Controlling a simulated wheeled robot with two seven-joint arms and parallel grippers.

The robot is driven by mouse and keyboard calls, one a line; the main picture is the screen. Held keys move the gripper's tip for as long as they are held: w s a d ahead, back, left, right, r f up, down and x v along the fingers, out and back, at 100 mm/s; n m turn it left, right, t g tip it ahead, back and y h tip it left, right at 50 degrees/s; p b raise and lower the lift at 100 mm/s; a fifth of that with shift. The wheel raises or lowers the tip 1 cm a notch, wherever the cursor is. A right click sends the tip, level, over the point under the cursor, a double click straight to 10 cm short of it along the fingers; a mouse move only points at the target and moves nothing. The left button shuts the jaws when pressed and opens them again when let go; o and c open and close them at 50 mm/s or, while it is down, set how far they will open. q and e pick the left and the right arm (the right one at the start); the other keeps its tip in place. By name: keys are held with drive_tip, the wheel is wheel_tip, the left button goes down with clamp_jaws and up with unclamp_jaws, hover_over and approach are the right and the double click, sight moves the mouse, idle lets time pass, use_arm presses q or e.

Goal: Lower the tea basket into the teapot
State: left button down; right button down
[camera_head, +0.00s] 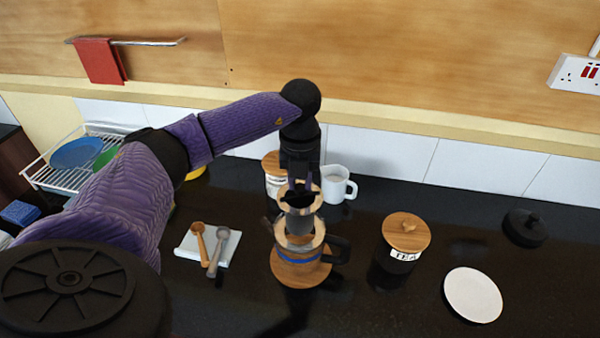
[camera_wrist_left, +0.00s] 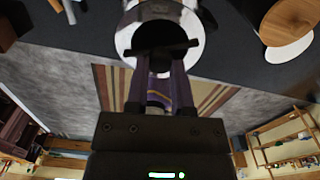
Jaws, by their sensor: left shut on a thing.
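The tea basket (camera_head: 300,221) is a dark cylinder with a pale wooden rim. It hangs upright over the teapot in the head view. My left gripper (camera_head: 300,187) points down and is shut on the basket's rim. In the left wrist view, the purple fingers (camera_wrist_left: 160,85) meet the basket (camera_wrist_left: 160,35), whose rim looks pale around a dark inside. The teapot (camera_head: 301,257) stands directly below, with a wooden collar, a blue band and a black handle to the right. The basket's lower end overlaps the teapot's mouth; I cannot tell how deep it is. My right gripper is out of view.
A white mug (camera_head: 337,185) and a wooden-lidded jar (camera_head: 273,180) stand close behind. A tea canister (camera_head: 402,240), white plate (camera_head: 473,295) and black lid (camera_head: 525,228) are right. Two scoops lie on a white tray (camera_head: 190,246) at left. The front counter is mostly clear.

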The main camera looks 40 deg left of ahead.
sight(300, 197)
use_arm(q)
drive_tip(key=shift+f+b, duration=1.25)
drive_tip(key=shift+f, duration=0.6)
drive_tip(key=shift+f+b, duration=0.35)
drive_tip(key=shift+f, duration=0.2)
drive_tip(key=shift+f+b, duration=0.7)
drive_tip(key=shift+f, duration=0.4)
drive_tip(key=shift+f+b, duration=0.3)
drive_tip(key=shift+f, duration=0.3)
drive_tip(key=shift+f+b, duration=0.7)
drive_tip(key=shift+f, duration=0.3)
